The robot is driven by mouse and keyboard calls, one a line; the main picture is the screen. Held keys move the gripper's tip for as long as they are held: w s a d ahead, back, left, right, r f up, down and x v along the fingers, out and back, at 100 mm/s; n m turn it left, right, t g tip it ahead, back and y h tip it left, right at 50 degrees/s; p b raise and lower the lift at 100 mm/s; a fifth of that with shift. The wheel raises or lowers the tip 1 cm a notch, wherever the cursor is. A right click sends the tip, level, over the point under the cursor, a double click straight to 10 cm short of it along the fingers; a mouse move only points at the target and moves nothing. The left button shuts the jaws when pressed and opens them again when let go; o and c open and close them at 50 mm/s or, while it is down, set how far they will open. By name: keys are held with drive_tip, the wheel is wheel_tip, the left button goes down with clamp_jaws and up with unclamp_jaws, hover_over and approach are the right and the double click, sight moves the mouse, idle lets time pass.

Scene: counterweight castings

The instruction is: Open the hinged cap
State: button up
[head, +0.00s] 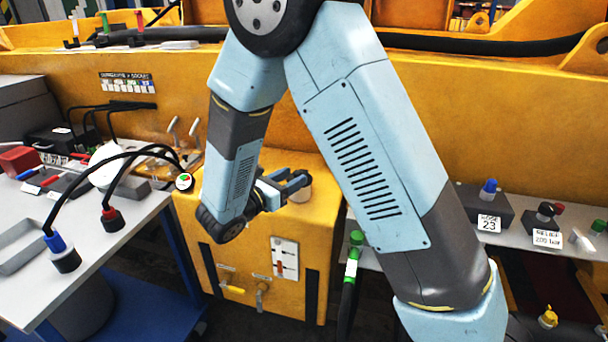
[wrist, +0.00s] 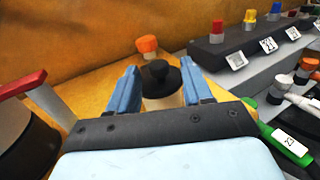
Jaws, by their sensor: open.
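In the wrist view, a black round cap (wrist: 160,76) with a small knob covers a cream cylindrical neck (wrist: 162,101). It looks like the hinged cap and appears closed; I cannot make out its hinge. My gripper (wrist: 160,70) is open, with one blue finger on each side of the cap and neck and no clear contact. In the head view, my gripper (head: 292,186) is low over the top of the yellow cabinet (head: 265,240), beside a small tan cylinder (head: 302,191). The arm hides part of the cabinet top.
An orange knob (wrist: 147,45) stands just behind the cap. A red-topped handle (wrist: 22,86) is at left in the wrist view. A grey bench (head: 110,225) with cables stands left; a shelf with labelled blocks (head: 488,208) is at right. The yellow wall rises behind.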

sight(295, 176)
drive_tip(key=shift+x, duration=1.6)
drive_tip(key=shift+c, duration=0.3)
clamp_jaws()
